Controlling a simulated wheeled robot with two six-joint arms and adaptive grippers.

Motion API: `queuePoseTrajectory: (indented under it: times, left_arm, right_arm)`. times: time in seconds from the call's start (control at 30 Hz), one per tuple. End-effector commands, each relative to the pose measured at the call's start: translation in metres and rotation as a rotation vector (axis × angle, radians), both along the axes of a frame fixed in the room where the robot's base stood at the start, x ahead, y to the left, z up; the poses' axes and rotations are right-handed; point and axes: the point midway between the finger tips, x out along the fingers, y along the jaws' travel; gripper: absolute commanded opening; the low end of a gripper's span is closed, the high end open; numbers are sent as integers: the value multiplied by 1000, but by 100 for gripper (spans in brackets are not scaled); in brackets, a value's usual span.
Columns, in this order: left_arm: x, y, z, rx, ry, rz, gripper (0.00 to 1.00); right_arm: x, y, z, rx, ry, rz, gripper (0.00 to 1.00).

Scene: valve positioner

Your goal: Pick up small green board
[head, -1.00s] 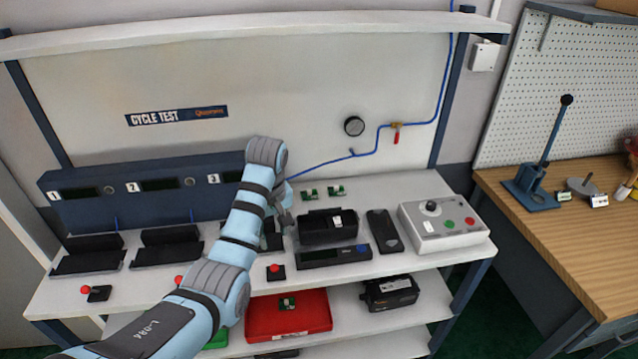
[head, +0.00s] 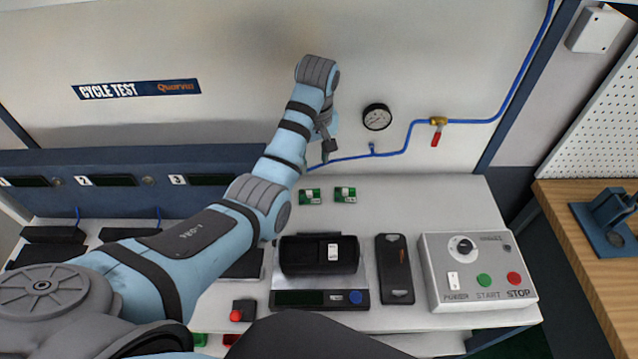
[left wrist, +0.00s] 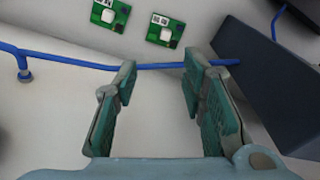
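Two small green boards, each with a white part on it, lie side by side on the white bench top near its back, a left one (head: 310,196) and a right one (head: 345,194). Both show at the top of the left wrist view, one at the top left (left wrist: 110,14) and one nearer the middle (left wrist: 165,30). My left gripper (head: 328,147) is above and behind the boards, near the back wall. In the left wrist view its two fingers (left wrist: 160,66) are apart with nothing held, and the boards lie beyond the fingertips. My right gripper is not in view.
A blue air hose (head: 400,145) runs along the back wall by my left gripper, below a gauge (head: 377,117). In front of the boards are a scale with a black device (head: 318,256), a black case (head: 395,270) and a control box (head: 475,270).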

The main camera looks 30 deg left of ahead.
Motion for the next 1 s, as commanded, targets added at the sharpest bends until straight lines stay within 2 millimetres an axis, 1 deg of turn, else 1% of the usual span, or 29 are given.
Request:
queuePoseTrajectory:
  times: [0.03,0.07,0.1,0.2,0.3,0.4,0.47,0.5,0.6,0.73,0.87,0.97,1.0]
  left_arm:
    - [-2,1,-22,0,1,0,38]
    - [-3,2,-27,0,3,0,38]
    - [-3,3,-36,1,2,0,38]
    - [2,6,-62,0,4,1,38]
    - [6,8,-80,0,5,2,38]
    - [9,10,-93,-1,7,4,38]
    - [13,11,-104,0,8,4,38]
    - [15,12,-113,-1,8,4,38]
    - [17,14,-131,0,8,4,38]
    - [18,15,-138,0,6,4,38]
    - [17,15,-137,0,6,5,38]
    - [17,16,-136,0,6,5,24]
    - [17,16,-136,0,6,5,17]
  right_arm:
    - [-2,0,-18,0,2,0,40]
    - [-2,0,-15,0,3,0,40]
    - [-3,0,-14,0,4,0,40]
    - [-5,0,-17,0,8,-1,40]
    - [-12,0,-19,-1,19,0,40]
    - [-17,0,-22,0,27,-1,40]
    - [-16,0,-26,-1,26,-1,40]
    - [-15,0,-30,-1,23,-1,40]
    - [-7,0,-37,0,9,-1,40]
    - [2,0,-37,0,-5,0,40]
    - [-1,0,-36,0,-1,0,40]
    - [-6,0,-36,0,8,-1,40]
    - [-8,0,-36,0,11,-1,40]
